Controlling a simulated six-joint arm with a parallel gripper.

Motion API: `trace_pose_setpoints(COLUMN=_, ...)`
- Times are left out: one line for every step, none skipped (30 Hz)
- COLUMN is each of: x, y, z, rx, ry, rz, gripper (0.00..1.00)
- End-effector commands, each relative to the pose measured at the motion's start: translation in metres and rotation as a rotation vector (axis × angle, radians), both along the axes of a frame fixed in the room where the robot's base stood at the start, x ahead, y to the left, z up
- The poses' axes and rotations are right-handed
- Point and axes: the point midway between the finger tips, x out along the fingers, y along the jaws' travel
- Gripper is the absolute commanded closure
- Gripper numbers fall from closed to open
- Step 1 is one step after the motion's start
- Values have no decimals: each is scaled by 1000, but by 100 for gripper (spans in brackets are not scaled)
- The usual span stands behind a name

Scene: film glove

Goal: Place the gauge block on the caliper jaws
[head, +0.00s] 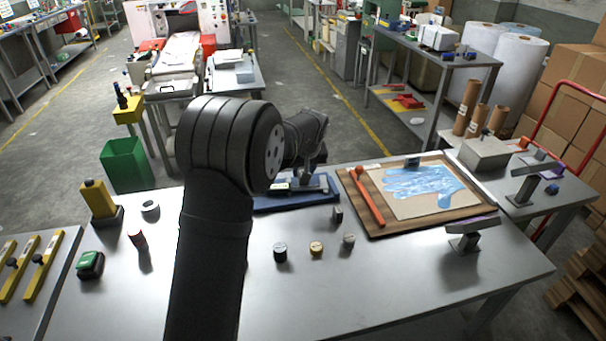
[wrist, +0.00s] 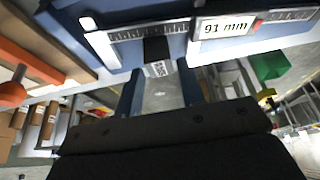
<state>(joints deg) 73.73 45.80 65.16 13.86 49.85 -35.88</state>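The gauge block (wrist: 157,67), a small dark block with a pale lettered face, is in the wrist view between the two pale caliper jaws. It looks to be at the caliper bar, with room to the jaws on both sides; contact cannot be told. The caliper (wrist: 150,30) has a display reading 91 mm and lies on a blue base (head: 328,190). My gripper (wrist: 161,75) is open, its two blue fingers on either side of the block with small gaps. In the head view my arm hides part of the caliper and the block is not clear.
A wooden board (head: 440,208) with a blue film glove (head: 415,184) and a red bar (head: 367,197) lies to the right. Several small cylinders, including a black one (head: 280,252), stand in front. A dark block (head: 337,215) stands nearby.

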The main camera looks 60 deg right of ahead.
Motion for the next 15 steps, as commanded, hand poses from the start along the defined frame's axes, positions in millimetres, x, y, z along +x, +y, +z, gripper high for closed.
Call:
trace_pose_setpoints(x=-3, y=3, z=12, rx=-4, ry=-2, rz=-1, gripper=64)
trace_pose_setpoints(x=-5, y=4, z=18, rx=-3, ry=-1, rz=-1, gripper=64)
trace_pose_setpoints(x=-8, y=7, z=27, rx=-3, ry=-1, rz=-1, gripper=64)
trace_pose_setpoints(x=-10, y=9, z=33, rx=-3, ry=-1, rz=-1, gripper=64)
trace_pose_setpoints(x=-11, y=11, z=39, rx=-3, ry=-1, rz=-1, gripper=64)
trace_pose_setpoints(x=-13, y=13, z=47, rx=-3, ry=-1, rz=0, gripper=64)
trace_pose_setpoints(x=-15, y=15, z=52, rx=-3, ry=-1, rz=-1, gripper=64)
trace_pose_setpoints(x=-17, y=16, z=58, rx=-3, ry=-1, rz=-1, gripper=64)
trace_pose_setpoints(x=-18, y=19, z=64, rx=-2, ry=-1, rz=0, gripper=64)
trace_pose_setpoints(x=-20, y=20, z=68, rx=-2, ry=-1, rz=0, gripper=64)
trace_pose_setpoints(x=-21, y=21, z=72, rx=-2, ry=-1, rz=0, gripper=64)
trace_pose_setpoints(x=-22, y=22, z=76, rx=-1, ry=0, rz=0, gripper=64)
trace_pose_setpoints(x=-23, y=23, z=79, rx=0, ry=0, rz=0, gripper=64)
trace_pose_setpoints(x=-24, y=24, z=81, rx=0, ry=0, rz=0, gripper=64)
trace_pose_setpoints(x=-25, y=25, z=84, rx=0, ry=0, rz=0, gripper=64)
